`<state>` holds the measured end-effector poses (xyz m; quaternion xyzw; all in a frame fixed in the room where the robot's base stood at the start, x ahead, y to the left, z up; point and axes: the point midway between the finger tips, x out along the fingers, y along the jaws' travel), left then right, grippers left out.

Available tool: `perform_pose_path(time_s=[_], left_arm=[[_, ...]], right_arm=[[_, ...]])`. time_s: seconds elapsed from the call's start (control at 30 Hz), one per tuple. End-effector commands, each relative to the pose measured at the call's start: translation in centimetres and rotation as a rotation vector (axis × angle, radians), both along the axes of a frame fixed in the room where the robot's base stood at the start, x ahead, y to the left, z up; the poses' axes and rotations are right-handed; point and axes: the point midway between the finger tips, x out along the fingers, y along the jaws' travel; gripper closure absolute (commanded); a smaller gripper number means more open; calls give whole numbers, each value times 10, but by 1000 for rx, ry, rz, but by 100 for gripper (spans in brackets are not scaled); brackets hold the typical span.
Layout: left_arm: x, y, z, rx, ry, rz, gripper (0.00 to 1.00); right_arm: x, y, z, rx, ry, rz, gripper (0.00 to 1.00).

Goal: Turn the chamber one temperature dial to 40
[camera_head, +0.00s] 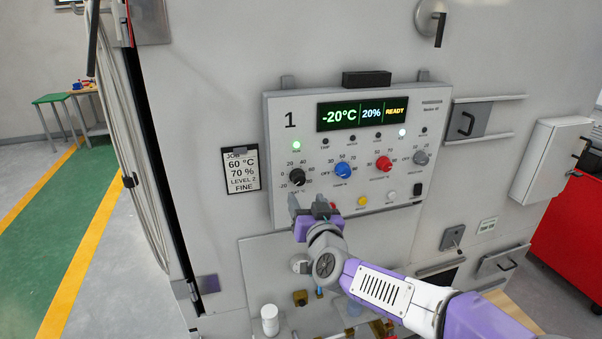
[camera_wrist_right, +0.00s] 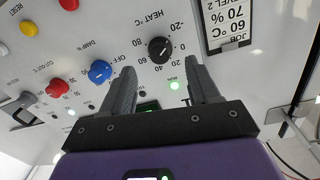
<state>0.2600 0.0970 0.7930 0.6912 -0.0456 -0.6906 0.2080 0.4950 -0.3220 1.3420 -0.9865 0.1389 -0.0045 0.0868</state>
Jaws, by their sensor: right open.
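The chamber one temperature dial is a black knob (camera_head: 297,177) at the lower left of the panel marked 1 (camera_head: 275,150). Its scale runs from -20 to 80, and its pale mark seems to point near -20. The display (camera_head: 362,113) reads -20°C, 20% and READY. The knob also shows in the right wrist view (camera_wrist_right: 160,50), where the lettering is upside down. My right gripper (camera_head: 307,203) is open and empty, just below the knob. In the wrist view its two fingers (camera_wrist_right: 160,68) stand on either side of the knob's line, apparently short of it. My left gripper is not in view.
A blue knob (camera_head: 343,170), a red knob (camera_head: 383,163) and a grey knob (camera_head: 420,157) sit to the right. A yellow button (camera_head: 362,201) is below them. A job card (camera_head: 241,171) reading 60 °C hangs left of the panel.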

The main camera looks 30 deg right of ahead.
Motion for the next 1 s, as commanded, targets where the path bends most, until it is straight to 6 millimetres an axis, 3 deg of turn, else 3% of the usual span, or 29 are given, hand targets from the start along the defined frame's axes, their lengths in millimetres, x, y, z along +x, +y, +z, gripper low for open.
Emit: perform_pose_path(time_s=[0.1, 0.6, 0.93, 1.0], left_arm=[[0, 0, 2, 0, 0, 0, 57], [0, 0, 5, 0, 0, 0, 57], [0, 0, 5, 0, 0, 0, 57], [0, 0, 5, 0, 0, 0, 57]], right_arm=[[3, -4, 11, -4, -17, -8, 39], [65, -22, 9, -3, -15, -8, 39], [69, -24, 9, -4, -16, -8, 39], [69, -24, 9, -4, -16, -8, 47]])
